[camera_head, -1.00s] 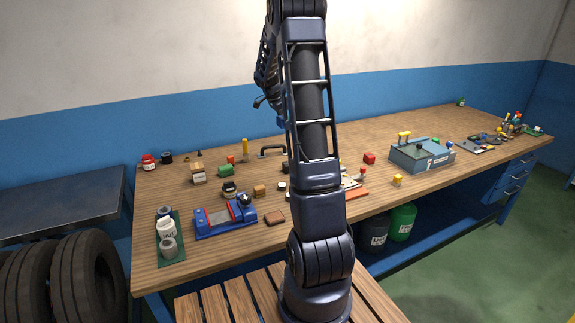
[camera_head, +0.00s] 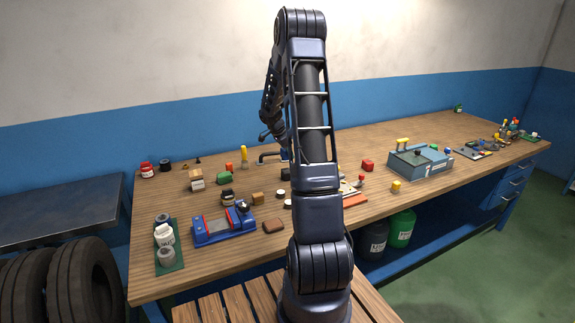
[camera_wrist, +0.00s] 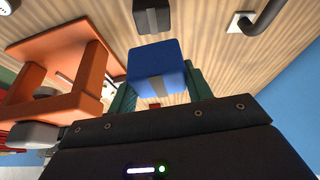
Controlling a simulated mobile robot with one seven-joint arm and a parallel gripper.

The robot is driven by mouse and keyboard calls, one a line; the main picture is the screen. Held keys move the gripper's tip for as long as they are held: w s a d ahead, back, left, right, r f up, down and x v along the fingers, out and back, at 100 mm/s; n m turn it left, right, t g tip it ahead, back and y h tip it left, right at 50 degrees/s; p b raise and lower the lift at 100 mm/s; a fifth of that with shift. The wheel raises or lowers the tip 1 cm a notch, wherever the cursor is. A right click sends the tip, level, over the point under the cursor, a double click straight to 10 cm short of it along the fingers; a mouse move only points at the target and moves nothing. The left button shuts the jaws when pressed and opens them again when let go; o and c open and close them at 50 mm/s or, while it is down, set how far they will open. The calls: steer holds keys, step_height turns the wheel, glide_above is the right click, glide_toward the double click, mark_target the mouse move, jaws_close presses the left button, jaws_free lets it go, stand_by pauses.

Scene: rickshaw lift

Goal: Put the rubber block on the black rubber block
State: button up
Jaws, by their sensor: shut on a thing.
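In the wrist view, my gripper (camera_wrist: 158,94) is shut on a blue block (camera_wrist: 156,58), which has a dark grey band on its near side. Greenish fingers sit on either side of the block. A black block (camera_wrist: 151,16) lies on the wooden table just beyond the held block, apart from it in the picture. In the head view, a small dark block (camera_head: 285,174) shows partly beside my arm and may be the same one.
An orange stand (camera_wrist: 62,62) is close on the left in the wrist view. A black handle (camera_wrist: 243,22) is at the upper right. In the head view, a blue vise (camera_head: 224,226), a brown block (camera_head: 257,198) and a grey-blue toolbox (camera_head: 420,163) stand on the workbench (camera_head: 340,245).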

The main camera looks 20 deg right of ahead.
mark_target(287, 170)
steer(key=shift+f, duration=3.35)
steer(key=shift+f, duration=0.1)
steer(key=o, duration=1)
